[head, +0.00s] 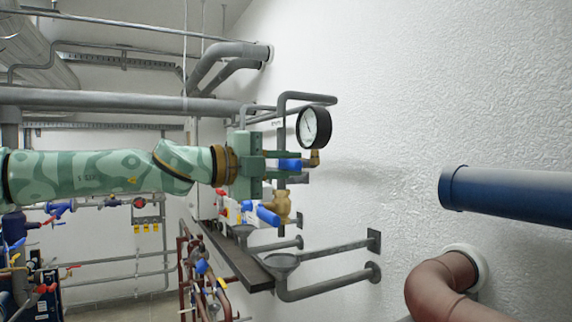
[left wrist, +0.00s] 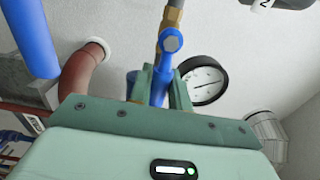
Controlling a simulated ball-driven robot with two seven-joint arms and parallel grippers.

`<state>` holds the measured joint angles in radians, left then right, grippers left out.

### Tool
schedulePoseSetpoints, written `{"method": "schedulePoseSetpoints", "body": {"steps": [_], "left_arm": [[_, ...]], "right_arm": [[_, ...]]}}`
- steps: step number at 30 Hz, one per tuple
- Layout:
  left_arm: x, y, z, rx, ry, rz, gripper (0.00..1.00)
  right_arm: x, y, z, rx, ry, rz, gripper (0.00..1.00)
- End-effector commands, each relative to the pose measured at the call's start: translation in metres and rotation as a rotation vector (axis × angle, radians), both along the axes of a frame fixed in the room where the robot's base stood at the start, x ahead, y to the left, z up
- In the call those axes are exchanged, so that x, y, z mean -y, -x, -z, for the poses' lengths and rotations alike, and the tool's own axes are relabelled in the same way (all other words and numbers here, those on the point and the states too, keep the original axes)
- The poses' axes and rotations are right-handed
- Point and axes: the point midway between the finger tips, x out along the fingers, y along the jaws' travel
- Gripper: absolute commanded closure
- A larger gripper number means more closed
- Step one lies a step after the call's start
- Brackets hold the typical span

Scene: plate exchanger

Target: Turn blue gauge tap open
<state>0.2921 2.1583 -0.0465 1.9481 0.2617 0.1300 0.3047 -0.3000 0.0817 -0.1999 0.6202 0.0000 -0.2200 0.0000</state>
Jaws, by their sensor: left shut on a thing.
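The blue gauge tap (head: 291,165) is a blue handle on brass fittings below the round white-faced gauge (head: 315,127). My left gripper (head: 284,164) reaches in from the left and is shut on the blue handle. In the left wrist view the blue handle (left wrist: 159,84) stands between the two green fingers, with its bolt end at the brass fitting (left wrist: 173,18). The gauge (left wrist: 204,80) is just right of the fingers there. Part of the handle is hidden by the fingers. My right gripper is not in view.
A second blue handle (head: 267,215) on a brass valve (head: 283,206) sits just below my gripper. A large blue pipe (head: 505,195) and a brown pipe (head: 437,285) stick out at right. The white wall between is clear.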

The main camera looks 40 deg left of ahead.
Motion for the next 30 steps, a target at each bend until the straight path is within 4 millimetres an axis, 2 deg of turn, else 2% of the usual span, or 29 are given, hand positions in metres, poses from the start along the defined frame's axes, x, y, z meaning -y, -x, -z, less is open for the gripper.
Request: {"method": "schedulePoseSetpoints", "body": {"steps": [14,15,17,26,30], "left_arm": [[-0.001,0.000,-0.001,-0.005,0.014,-0.002,1.00],[-0.001,0.000,-0.001,-0.005,0.015,-0.002,0.73],[-0.001,0.000,-0.001,-0.005,0.014,-0.002,0.59],[-0.001,0.001,0.000,-0.004,0.011,-0.001,0.59],[-0.005,0.011,0.000,-0.001,0.008,-0.002,0.59]], "right_arm": [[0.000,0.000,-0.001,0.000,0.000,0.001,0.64],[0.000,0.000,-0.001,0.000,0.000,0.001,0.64],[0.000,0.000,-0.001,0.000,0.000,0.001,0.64],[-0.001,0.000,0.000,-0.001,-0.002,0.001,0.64],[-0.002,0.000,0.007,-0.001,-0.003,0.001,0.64]]}}
